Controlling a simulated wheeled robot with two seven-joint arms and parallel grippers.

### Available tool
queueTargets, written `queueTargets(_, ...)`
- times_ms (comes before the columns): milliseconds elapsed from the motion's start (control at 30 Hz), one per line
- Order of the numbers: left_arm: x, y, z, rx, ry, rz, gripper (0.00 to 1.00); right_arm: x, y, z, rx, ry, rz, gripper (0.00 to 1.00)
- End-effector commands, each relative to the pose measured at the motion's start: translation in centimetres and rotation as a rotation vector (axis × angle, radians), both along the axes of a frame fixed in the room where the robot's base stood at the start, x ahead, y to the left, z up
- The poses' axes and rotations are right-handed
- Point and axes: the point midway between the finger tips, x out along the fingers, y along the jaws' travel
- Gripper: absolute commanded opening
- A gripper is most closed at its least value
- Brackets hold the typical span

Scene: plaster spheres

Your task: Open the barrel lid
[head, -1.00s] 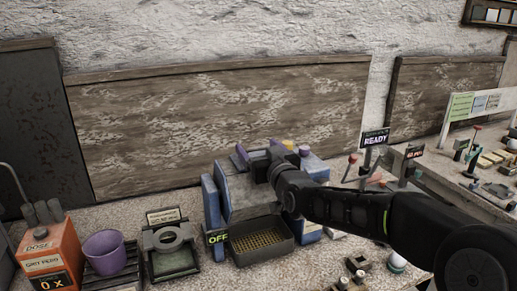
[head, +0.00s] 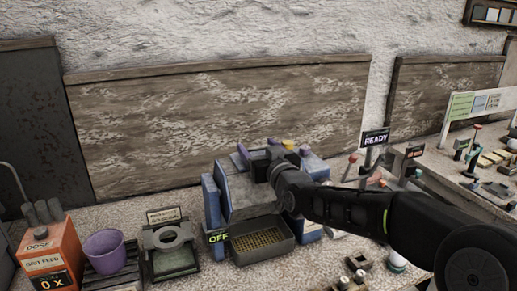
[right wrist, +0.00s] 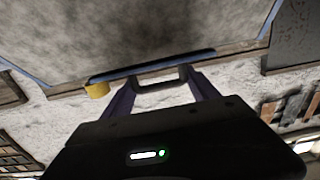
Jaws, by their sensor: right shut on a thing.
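The barrel (head: 243,190) is a grey faceted body between blue side supports in the head view. My right gripper (head: 264,162) is at its upper back edge, and my right arm hides part of the top and right side. In the right wrist view my right gripper (right wrist: 160,92) is shut on a dark handle (right wrist: 163,81) at the edge of the grey, blue-rimmed lid (right wrist: 130,35). A yellow knob (right wrist: 97,90) sits beside the handle. I cannot tell how far the lid is raised. My left gripper is not in view.
A tray of yellowish grains (head: 260,241) and an OFF sign (head: 217,237) stand in front of the barrel. A purple bucket (head: 105,251) and an orange grit feed box (head: 50,258) are at left. A READY sign (head: 375,138) stands at right.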

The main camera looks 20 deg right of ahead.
Motion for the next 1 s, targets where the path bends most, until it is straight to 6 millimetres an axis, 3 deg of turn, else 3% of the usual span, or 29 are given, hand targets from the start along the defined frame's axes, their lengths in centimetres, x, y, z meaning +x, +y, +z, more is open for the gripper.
queueTargets(167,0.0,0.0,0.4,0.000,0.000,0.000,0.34,0.0,-0.3,0.2,0.000,0.009,-0.005,0.00)
queueTargets(367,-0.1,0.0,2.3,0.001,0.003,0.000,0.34,0.2,-0.3,1.0,-0.003,0.059,-0.005,0.00)
queueTargets(800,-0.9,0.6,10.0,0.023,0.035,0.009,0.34,1.6,0.0,2.8,-0.022,0.336,-0.002,0.00)
queueTargets(1000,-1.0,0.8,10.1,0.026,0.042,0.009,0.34,2.4,0.3,2.6,-0.035,0.467,0.000,0.00)
